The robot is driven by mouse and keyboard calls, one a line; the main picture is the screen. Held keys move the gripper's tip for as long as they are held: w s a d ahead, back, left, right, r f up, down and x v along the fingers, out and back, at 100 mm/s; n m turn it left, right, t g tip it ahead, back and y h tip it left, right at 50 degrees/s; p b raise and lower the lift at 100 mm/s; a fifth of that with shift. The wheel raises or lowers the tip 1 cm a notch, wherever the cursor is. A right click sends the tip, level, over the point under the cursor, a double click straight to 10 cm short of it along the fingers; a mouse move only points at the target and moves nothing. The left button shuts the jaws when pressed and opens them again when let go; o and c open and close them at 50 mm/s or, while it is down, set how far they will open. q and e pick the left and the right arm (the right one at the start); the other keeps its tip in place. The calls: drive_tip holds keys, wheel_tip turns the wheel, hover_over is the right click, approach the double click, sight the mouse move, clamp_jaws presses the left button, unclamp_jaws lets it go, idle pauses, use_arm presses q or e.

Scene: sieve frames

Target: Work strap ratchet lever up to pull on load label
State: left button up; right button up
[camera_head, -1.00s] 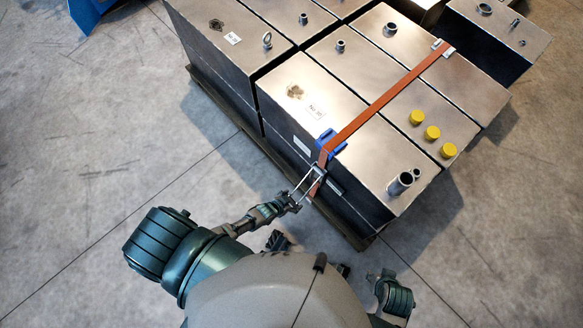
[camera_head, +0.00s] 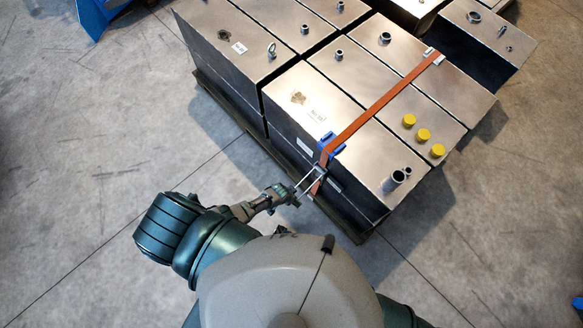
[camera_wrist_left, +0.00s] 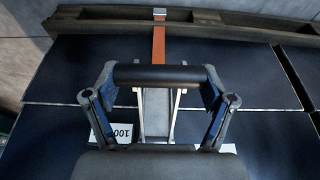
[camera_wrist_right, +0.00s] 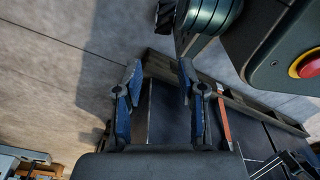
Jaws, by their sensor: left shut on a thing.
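The orange strap (camera_head: 375,112) runs over the top of the metal boxes and down the near side past a blue corner protector (camera_head: 331,146). The ratchet lever (camera_head: 308,183) sticks out from the strap on that near side. My left gripper (camera_head: 292,195) is at the lever's outer end. In the left wrist view my left gripper (camera_wrist_left: 157,95) is shut on the lever's dark crossbar (camera_wrist_left: 156,75), with the strap (camera_wrist_left: 159,45) beyond it. My right gripper (camera_wrist_right: 157,85) is open and empty in its own wrist view, with the strap (camera_wrist_right: 224,125) off to its right. It does not show in the head view.
The metal boxes (camera_head: 285,90) stand close together on a dark pallet (camera_head: 345,225). Several yellow caps (camera_head: 423,135) and pipe stubs (camera_head: 398,177) rise from their tops. The concrete floor (camera_head: 90,170) to the left is clear.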

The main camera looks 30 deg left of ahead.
use_arm(q)
drive_tip(key=r+p, duration=0.3)
drive_tip(key=shift+w+d+r+g, duration=0.1)
drive_tip(key=shift+w+r+g, duration=0.2)
drive_tip(key=shift+w+r, duration=0.1)
use_arm(e)
drive_tip(key=s+d+f, duration=0.2)
drive_tip(key=s+f, duration=0.1)
drive_tip(key=s, duration=0.6)
drive_tip(key=shift+s, duration=0.2)
use_arm(q)
drive_tip(key=o, duration=1.5)
drive_tip(key=shift+o, duration=0.2)
drive_tip(key=shift+s+f, duration=0.2)
drive_tip(key=shift+s, duration=0.05)
drive_tip(key=shift+s+r, duration=0.1)
drive_tip(key=v, duration=1.1)
drive_tip(key=shift+r, duration=0.4)
